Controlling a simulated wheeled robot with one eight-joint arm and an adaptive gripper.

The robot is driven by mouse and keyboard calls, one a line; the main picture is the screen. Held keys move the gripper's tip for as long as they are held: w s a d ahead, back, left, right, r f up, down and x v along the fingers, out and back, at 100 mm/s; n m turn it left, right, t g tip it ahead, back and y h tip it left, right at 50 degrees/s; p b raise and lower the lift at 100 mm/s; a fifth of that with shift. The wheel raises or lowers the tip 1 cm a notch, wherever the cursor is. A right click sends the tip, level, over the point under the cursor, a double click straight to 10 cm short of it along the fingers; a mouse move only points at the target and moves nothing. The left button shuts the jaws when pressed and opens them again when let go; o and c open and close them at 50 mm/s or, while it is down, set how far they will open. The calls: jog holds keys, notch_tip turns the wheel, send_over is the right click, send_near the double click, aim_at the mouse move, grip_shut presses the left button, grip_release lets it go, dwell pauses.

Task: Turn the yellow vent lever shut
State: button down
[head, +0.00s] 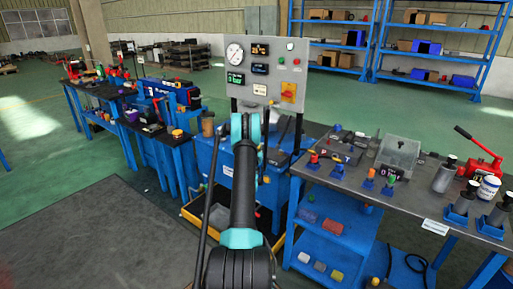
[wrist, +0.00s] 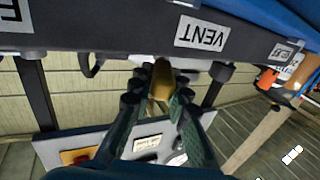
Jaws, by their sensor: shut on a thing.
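In the wrist view, which is upside down, the yellow vent lever (wrist: 161,82) stands between the two dark fingers of my gripper (wrist: 158,98). The gripper is shut on it. The lever sits just beside a dark rail with a white VENT label (wrist: 202,34). Its lower part is hidden by the fingers. In the head view my arm reaches to the blue stand below the grey gauge panel (head: 268,62), and it hides the gripper and most of the lever area.
The panel carries a round gauge (head: 235,53), lit displays and a red-and-yellow switch (head: 289,92). A workbench (head: 405,205) with bottles and a clear box (head: 398,154) stands to the right. Blue benches (head: 130,130) stand to the left. A dark mat (head: 90,235) lies clear at lower left.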

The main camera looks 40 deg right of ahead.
jog(key=shift+s+d+n+t+y, duration=0.2)
jog(key=shift+d+n+t+y, duration=0.05)
jog(key=shift+n+t+y, duration=0.5)
jog(key=shift+s+d+n+t+y, duration=0.25)
jog(key=shift+n+t+y, duration=0.35)
jog(key=shift+y, duration=0.25)
jog(key=c, duration=1.4)
grip_release()
jog(key=shift+c, duration=0.2)
jog(key=shift+v, duration=3.75)
jog(key=shift+d, duration=0.1)
